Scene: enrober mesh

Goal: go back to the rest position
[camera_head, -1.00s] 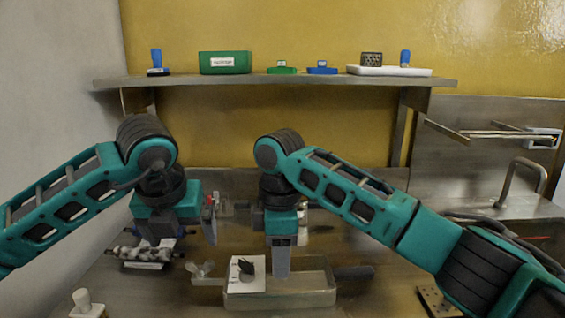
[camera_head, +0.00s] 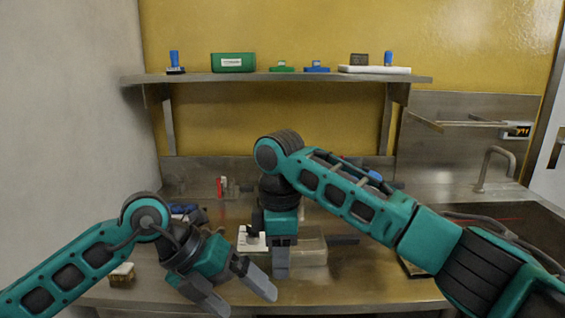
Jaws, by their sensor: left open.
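My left gripper (camera_head: 246,298) is open and empty at the lower middle, over the front part of the steel table (camera_head: 345,288). Its two grey fingers are spread apart and point toward the lower right. My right gripper (camera_head: 281,268) points straight down in front of a clear shallow tray (camera_head: 312,252). Its fingers overlap from this side, so their gap and anything between them cannot be seen. A white card with a dark thing (camera_head: 252,240) on it stands at the tray's left end, partly hidden by my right gripper.
A wall shelf (camera_head: 280,78) at the back holds a green box (camera_head: 233,62), small green and blue items and a white tray (camera_head: 374,70). A small block (camera_head: 122,275) lies at the table's left. A sink with a tap (camera_head: 490,165) is at right. The front right table is clear.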

